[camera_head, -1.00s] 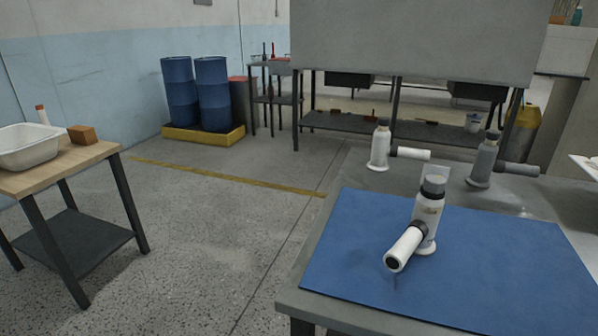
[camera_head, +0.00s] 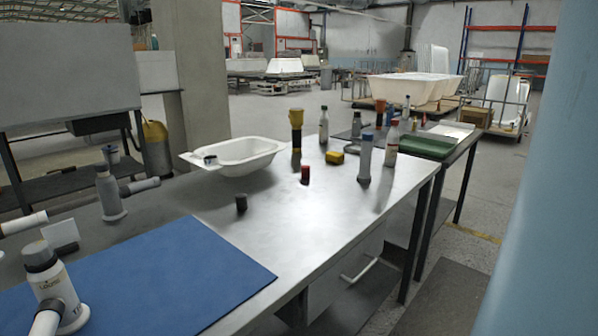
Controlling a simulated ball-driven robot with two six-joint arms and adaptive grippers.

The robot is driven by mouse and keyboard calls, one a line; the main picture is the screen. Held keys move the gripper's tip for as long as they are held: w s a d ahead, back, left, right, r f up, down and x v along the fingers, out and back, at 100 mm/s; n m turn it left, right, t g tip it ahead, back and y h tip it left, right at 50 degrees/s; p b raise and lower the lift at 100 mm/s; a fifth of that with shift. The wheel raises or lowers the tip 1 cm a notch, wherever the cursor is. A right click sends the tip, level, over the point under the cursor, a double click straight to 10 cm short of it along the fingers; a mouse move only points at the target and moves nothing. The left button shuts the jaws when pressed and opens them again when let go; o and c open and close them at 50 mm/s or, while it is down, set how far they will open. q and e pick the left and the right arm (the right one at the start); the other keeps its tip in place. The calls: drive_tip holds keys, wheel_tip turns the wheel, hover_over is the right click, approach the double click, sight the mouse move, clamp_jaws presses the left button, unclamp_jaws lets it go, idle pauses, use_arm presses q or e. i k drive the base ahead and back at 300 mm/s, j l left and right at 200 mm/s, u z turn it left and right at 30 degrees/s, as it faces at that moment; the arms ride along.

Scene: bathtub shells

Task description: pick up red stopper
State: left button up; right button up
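A small red stopper (camera_head: 305,174) stands on the grey metal table (camera_head: 330,215), right of a white basin. A similar black stopper (camera_head: 241,202) stands nearer, to its left. Nothing touches the red stopper and its surroundings on the table are bare. Neither of my grippers is in view.
A white basin (camera_head: 240,157), a yellow-and-black tool (camera_head: 296,130), a yellow block (camera_head: 335,158) and several bottles stand behind the stopper. Fittings with white cylinders stand at left near a blue mat (camera_head: 170,280). A pale blue surface (camera_head: 550,200) fills the right edge.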

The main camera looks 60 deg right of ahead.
sight(305, 169)
drive_tip(key=z, duration=1.9)
drive_tip(key=i+l+u, duration=0.1)
drive_tip(key=u, duration=0.35)
drive_tip(key=l+u, duration=0.2)
drive_tip(key=u, duration=0.2)
drive_tip(key=i+l+u, duration=0.1)
drive_tip(key=u, duration=0.35)
drive_tip(key=l, duration=0.1)
